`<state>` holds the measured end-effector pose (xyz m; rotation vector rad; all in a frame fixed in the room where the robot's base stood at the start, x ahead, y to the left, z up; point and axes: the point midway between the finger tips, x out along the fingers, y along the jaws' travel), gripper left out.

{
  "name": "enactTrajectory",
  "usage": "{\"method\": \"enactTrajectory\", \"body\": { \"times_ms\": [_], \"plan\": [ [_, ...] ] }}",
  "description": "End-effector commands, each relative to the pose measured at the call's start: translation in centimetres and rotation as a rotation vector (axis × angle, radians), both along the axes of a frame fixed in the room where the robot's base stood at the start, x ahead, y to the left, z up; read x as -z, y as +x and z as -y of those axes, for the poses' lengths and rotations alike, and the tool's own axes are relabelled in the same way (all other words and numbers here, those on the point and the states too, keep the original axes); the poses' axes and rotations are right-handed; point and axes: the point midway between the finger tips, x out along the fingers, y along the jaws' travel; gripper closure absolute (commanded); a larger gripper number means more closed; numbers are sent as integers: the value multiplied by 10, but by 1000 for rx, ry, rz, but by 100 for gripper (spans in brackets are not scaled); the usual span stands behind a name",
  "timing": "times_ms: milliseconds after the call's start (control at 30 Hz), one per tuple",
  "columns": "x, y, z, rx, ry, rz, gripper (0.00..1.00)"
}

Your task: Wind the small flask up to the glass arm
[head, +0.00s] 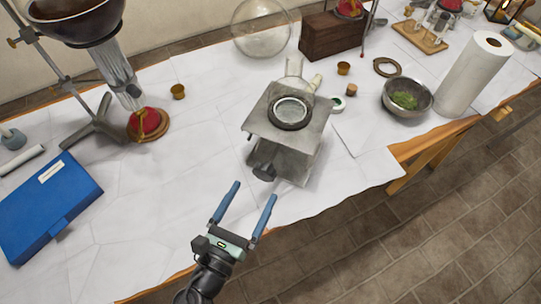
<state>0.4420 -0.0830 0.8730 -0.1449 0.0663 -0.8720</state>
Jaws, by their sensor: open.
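A grey metal stand with a square top plate (312,128) stands on the white-covered table, looking like a small jack. A dark round knob (264,174) sticks out at its lower front. A dark ring with a round glass piece (290,111) rests on the plate; I cannot tell whether this is the small flask. Pale glass necks (294,67) rise behind the plate, one slanting right; they may be the glass arm. Their join to the rest is hidden. My gripper (254,191) is open and empty in front of the knob, apart from it.
A blue case (48,208) lies at the left, near a clamp stand with a glass column (117,70). A metal bowl of green matter (406,98) and a paper roll (472,77) stand right. The table front left of my gripper is clear.

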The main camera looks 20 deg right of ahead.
Motion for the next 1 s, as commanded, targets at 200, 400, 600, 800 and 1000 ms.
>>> {"method": "enactTrajectory", "body": {
  "times_ms": [200,400,600,800,1000],
  "plan": [
    [-1,31,37,4,1,4,4],
    [0,54,64,3,4,3,4],
    [0,65,77,1,2,3,4],
    [0,66,79,0,4,3,4],
    [0,66,78,0,4,3,19]
  ]
}}
